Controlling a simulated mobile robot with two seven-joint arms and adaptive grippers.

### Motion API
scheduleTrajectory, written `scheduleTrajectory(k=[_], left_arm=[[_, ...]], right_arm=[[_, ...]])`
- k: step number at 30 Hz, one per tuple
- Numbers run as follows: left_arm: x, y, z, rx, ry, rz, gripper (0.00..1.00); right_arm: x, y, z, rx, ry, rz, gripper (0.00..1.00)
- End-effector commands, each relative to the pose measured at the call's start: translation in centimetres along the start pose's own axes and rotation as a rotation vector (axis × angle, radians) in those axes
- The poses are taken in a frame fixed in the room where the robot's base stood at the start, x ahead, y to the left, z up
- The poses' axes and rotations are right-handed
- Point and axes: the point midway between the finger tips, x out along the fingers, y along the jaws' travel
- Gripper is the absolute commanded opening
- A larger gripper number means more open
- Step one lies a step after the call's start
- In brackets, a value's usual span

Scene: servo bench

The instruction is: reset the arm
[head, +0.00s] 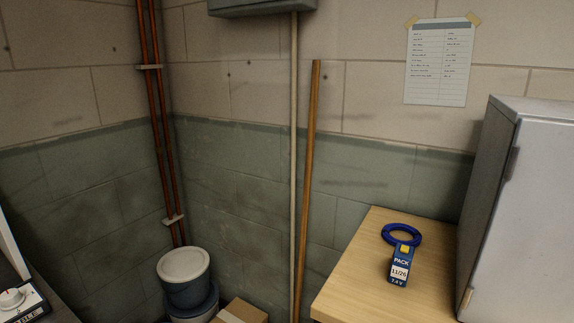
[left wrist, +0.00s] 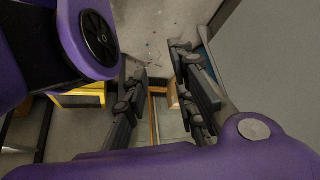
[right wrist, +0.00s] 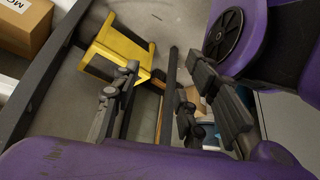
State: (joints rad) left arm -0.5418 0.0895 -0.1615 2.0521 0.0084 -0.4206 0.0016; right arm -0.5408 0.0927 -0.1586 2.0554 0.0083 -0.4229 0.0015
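A blue battery pack (head: 400,264) marked "PACK 11/26 7.4 V" stands on a wooden-topped surface (head: 350,277) in the head view. A blue ring-shaped coil (head: 402,234) lies just behind it. Part of a device with a white dial (head: 13,298) shows at the lower left edge. Neither gripper shows in the head view. In the left wrist view my left gripper (left wrist: 160,85) has its fingers apart with nothing between them. In the right wrist view my right gripper (right wrist: 160,85) also has its fingers apart and is empty.
A grey cabinet (head: 520,205) stands right of the pack. Lidded buckets (head: 184,277), a cardboard box (head: 240,312) and a wooden pole (head: 307,180) are in the corner. A yellow stool-like object (right wrist: 118,47) stands on the floor. A paper list (head: 439,62) is taped to the wall.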

Motion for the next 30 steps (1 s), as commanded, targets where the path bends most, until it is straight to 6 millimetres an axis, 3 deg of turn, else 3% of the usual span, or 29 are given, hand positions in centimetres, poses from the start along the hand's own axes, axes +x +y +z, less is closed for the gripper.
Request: scheduleTrajectory(k=[1,5,9,16,20,30], left_arm=[[-2.1,0.0,-1.9,-0.001,0.016,0.0,0.24],[-5.1,0.1,-4.7,-0.004,0.039,0.002,0.24],[-8.3,0.2,-9.0,-0.007,0.092,0.002,0.24],[-11.7,0.2,-15.8,-0.009,0.197,0.001,0.24],[-12.2,0.2,-17.1,-0.01,0.218,0.001,0.24],[-12.2,0.2,-17.1,-0.01,0.218,0.001,0.24]], right_arm=[[-2.1,0.0,-1.9,0.003,0.016,0.001,0.4],[-5.2,-0.1,-4.8,0.009,0.041,0.0,0.4],[-8.3,-0.5,-9.4,0.013,0.098,-0.006,0.4],[-11.8,-0.6,-16.0,0.017,0.203,-0.006,0.4],[-12.2,-0.5,-17.3,0.017,0.223,-0.005,0.4],[-12.2,-0.5,-17.2,0.017,0.222,-0.005,0.4]])
